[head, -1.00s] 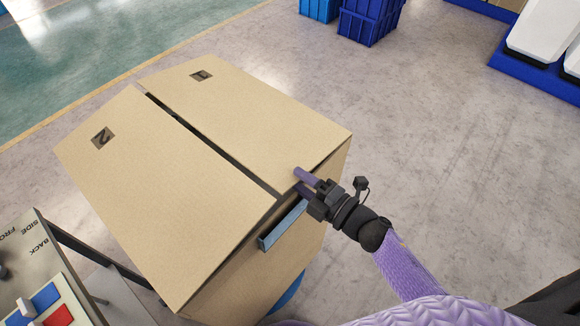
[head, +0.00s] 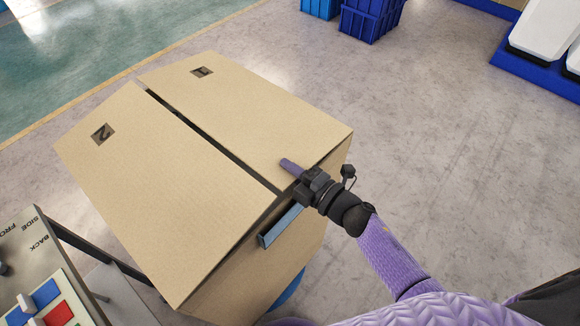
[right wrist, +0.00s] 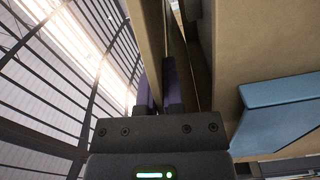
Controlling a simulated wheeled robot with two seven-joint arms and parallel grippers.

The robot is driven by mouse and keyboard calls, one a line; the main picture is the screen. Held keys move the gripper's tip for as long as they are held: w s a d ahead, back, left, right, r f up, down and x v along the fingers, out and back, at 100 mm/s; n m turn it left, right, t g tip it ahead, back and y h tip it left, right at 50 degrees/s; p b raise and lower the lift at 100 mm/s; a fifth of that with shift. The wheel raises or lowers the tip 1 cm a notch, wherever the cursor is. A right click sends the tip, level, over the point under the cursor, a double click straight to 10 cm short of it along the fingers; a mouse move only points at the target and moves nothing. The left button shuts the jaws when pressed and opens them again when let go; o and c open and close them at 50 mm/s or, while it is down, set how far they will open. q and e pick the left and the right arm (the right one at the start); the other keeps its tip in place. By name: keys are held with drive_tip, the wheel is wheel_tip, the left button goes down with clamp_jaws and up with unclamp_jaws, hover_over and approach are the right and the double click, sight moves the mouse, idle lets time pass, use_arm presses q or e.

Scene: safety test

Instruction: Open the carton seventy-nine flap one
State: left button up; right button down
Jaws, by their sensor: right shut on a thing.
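The cardboard carton (head: 172,205) stands in the middle of the head view. Flap one (head: 240,110), marked "1", lies on its right side and is raised slightly along its near right edge. Flap two (head: 150,185), marked "2", lies on the left, with a dark gap between them. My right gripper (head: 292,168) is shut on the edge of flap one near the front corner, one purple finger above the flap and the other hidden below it. In the right wrist view its fingers (right wrist: 160,90) straddle the flap's edge (right wrist: 151,45). My left gripper is not in view.
A blue strip (head: 281,226) sits on the carton's front side, just below the gripper. A control panel (head: 40,275) with coloured buttons stands at the lower left. Blue crates (head: 372,20) stand at the back. The floor to the right is clear.

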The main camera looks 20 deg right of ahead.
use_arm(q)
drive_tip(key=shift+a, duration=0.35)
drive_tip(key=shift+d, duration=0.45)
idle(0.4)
